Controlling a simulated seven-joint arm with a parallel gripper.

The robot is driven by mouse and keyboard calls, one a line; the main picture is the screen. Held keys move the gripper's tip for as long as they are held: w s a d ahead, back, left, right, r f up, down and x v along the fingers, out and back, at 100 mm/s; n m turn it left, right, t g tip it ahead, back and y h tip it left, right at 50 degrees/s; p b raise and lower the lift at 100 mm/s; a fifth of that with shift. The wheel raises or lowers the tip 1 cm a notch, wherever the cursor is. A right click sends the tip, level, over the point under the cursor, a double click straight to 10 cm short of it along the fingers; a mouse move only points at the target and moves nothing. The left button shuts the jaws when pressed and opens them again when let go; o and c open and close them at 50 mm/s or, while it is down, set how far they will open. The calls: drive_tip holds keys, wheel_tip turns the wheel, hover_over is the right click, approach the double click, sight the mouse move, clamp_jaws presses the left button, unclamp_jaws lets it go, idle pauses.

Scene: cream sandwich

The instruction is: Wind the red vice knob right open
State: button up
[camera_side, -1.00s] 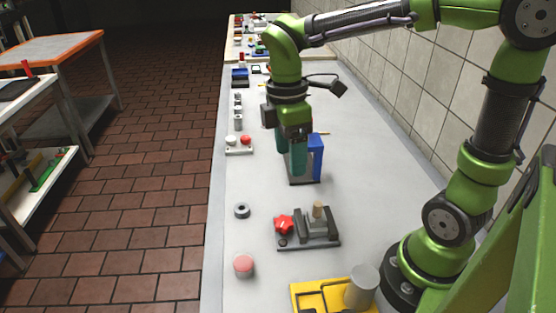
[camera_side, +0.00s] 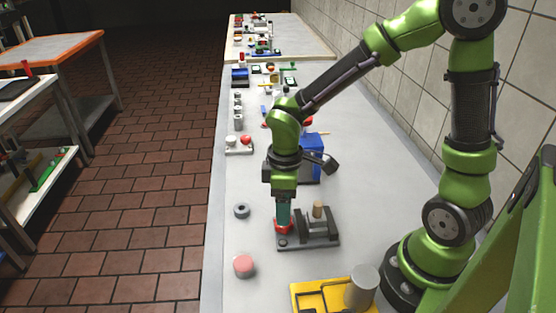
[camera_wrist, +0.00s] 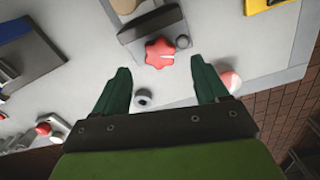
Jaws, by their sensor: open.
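The red vice knob (camera_wrist: 160,53) is star-shaped and sits at the end of the small dark vice (camera_side: 318,228) on the grey bench. In the side view the knob (camera_side: 283,227) is partly hidden by my fingers. My gripper (camera_side: 284,222) points down over the knob there. In the wrist view my gripper (camera_wrist: 163,80) is open, with one green finger to each side and the knob showing beyond and between the tips. Nothing is held. I cannot tell whether a finger touches the knob. A tan peg (camera_side: 318,208) stands at the vice's far side.
A yellow tray (camera_side: 305,299) with a grey cylinder (camera_side: 362,287) is in front. The bench is clear to the right.

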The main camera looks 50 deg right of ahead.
wheel_tip(320, 180, down, 5)
drive_tip(key=shift+f, duration=0.1)
idle(0.3)
drive_tip(key=c, duration=1.1)
drive_tip(key=shift+o, duration=0.2)
drive_tip(key=n, duration=0.5)
drive_tip(key=o, duration=1.1)
drive_tip(key=shift+c, duration=0.2)
wheel_tip(320, 180, up, 17)
